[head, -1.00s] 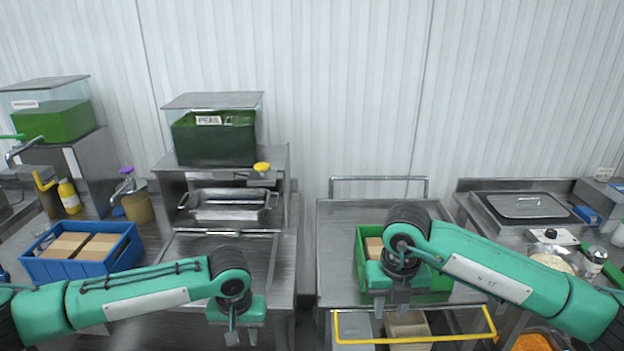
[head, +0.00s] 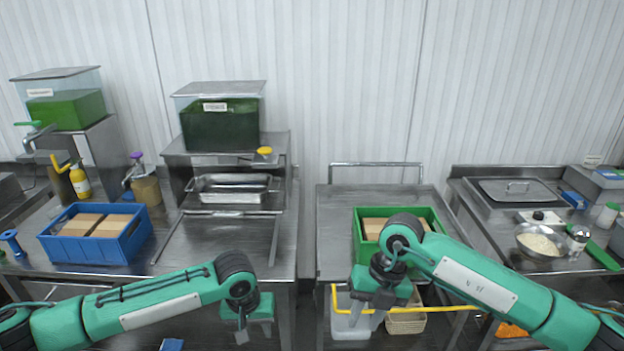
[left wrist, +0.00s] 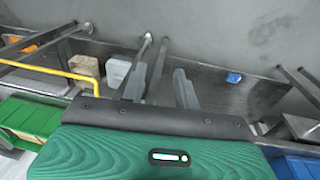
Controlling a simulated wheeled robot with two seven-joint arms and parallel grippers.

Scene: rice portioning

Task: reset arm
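My left gripper (head: 254,334) hangs low at the front edge of the left steel counter, fingers pointing down. In the left wrist view its two fingers (left wrist: 161,90) are apart with nothing between them. My right gripper (head: 366,315) hangs in front of the middle steel table, below the green crate (head: 431,214). Its fingers point down, stand apart and appear empty. The right arm covers part of the green crate, which holds brown boxes (head: 373,226).
A blue crate (head: 85,249) with brown boxes stands on the left counter. A yellow rail (head: 430,308) and bins (head: 406,321) lie close to my right gripper. A bowl of rice (head: 541,242) and a shaker (head: 578,240) stand at right. The left counter's middle is clear.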

